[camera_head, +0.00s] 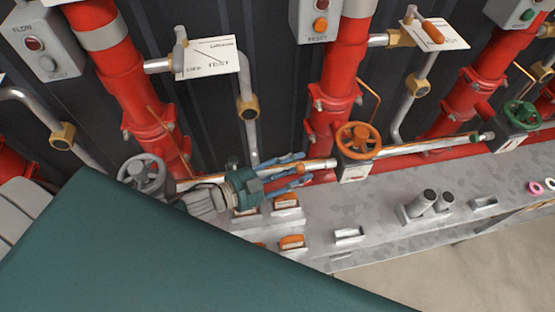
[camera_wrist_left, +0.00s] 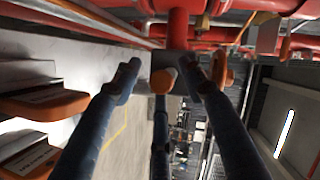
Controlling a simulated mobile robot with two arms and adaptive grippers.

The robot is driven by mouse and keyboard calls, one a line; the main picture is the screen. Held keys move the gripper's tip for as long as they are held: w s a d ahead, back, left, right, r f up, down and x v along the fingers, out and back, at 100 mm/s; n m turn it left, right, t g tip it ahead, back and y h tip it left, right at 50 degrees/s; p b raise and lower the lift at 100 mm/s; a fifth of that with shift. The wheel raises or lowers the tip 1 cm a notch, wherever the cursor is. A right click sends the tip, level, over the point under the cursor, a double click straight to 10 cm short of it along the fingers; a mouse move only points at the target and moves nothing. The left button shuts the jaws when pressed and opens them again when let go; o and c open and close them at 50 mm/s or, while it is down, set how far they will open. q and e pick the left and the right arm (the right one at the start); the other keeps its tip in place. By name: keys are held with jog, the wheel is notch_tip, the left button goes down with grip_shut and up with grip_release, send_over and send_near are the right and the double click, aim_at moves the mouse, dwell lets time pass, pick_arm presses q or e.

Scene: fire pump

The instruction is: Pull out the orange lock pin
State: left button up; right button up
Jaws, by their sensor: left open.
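My right gripper is not in view.
Below lies a grey bench (camera_head: 375,210) with orange-topped holders (camera_head: 291,241) and two metal cylinders (camera_head: 422,203). A grey handwheel (camera_head: 145,174) is near my left wrist.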

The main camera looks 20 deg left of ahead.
pick_arm(q)
jog(key=v, duration=1.1)
jog(key=shift+a, duration=0.15)
